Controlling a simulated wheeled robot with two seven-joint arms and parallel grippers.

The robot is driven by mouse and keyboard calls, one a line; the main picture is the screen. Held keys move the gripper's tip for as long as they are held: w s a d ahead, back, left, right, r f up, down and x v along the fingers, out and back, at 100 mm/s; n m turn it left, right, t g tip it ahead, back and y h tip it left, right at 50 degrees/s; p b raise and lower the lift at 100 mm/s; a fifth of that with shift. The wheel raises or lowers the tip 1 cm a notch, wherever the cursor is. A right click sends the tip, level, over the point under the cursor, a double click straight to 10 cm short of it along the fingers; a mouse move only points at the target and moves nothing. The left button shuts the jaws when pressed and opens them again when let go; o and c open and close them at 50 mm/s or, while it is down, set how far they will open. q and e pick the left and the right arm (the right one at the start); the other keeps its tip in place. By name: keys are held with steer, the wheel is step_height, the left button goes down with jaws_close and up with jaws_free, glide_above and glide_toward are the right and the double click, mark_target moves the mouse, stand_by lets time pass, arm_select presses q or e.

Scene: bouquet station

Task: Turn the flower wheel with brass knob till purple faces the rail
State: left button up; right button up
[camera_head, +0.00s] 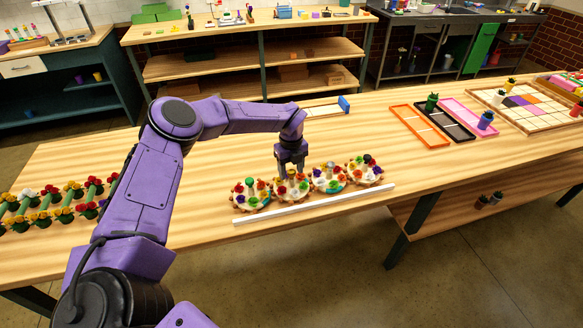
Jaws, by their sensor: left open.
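Several round flower wheels stand in a row on the wooden table: the leftmost (252,196), the second (291,187), the third (328,179) and the rightmost (365,171). Each carries small flowers of mixed colours around its edge. A long white rail (315,204) runs along their near side. My left gripper (291,170) points down over the second wheel, with its open fingers close to that wheel's middle. It hides part of that wheel. The knobs are too small to tell which is brass. I cannot tell which colour faces the rail. My right gripper is not in view.
Rows of potted flowers on green strips (60,203) lie at the left. An orange tray (420,126), a black tray (445,120), a pink tray (468,116) and a tiled board (530,108) lie at the right. The table between wheels and trays is clear.

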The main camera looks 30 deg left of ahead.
arm_select(q)
steer(key=shift+w+d, duration=0.1)
steer(key=shift+d, duration=0.05)
steer(key=shift+c, duration=0.3)
steer(key=c, duration=1)
steer(key=shift+a, duration=0.2)
steer(key=shift+m+b, duration=0.3)
steer(key=shift+b, duration=0.05)
